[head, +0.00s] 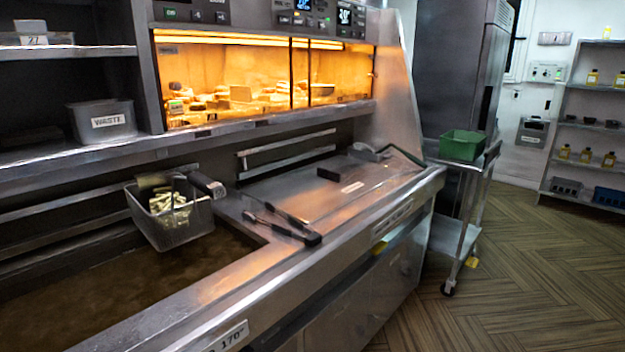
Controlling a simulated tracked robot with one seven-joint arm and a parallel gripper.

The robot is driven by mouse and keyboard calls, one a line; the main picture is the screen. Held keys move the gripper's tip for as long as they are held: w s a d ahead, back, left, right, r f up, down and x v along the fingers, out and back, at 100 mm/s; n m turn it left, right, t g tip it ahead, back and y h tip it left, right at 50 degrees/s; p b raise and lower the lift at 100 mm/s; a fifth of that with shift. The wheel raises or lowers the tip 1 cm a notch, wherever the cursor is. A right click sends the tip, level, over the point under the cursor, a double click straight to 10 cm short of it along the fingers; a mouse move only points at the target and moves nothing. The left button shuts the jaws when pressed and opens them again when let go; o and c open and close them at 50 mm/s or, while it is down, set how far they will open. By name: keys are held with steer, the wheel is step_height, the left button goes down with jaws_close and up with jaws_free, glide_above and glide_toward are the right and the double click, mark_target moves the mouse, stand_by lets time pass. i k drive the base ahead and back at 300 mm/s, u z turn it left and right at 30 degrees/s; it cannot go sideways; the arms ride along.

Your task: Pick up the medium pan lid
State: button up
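A flat steel cover (297,187) lies over the right-hand part of the range, right of the open oil pan. It has a dark block like a handle (328,174) and a small pale label (352,187) that is too small to read. It looks like a pan lid, but I cannot tell whether it is the medium one. Black-ended tongs (285,222) lie at its front left, and a metal scoop (369,152) with a dark handle lies at its far right. My gripper is not in view.
A wire basket of pale food (172,220) hangs at the oil pan (110,285). A lit warming cabinet (260,80) rises behind. A WASTE tub (102,121) stands on the left shelf. A trolley with a green bin (462,145) stands right; the floor (520,260) there is clear.

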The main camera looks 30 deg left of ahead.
mark_target(311, 193)
steer(key=u, duration=0.4)
steer(key=i, duration=0.9)
steer(key=u, duration=0.85)
steer(key=i, duration=0.3)
steer(key=u, duration=0.1)
steer(key=k, duration=0.85)
steer(key=u, duration=0.2)
steer(key=i, duration=0.9)
steer(key=z, duration=0.1)
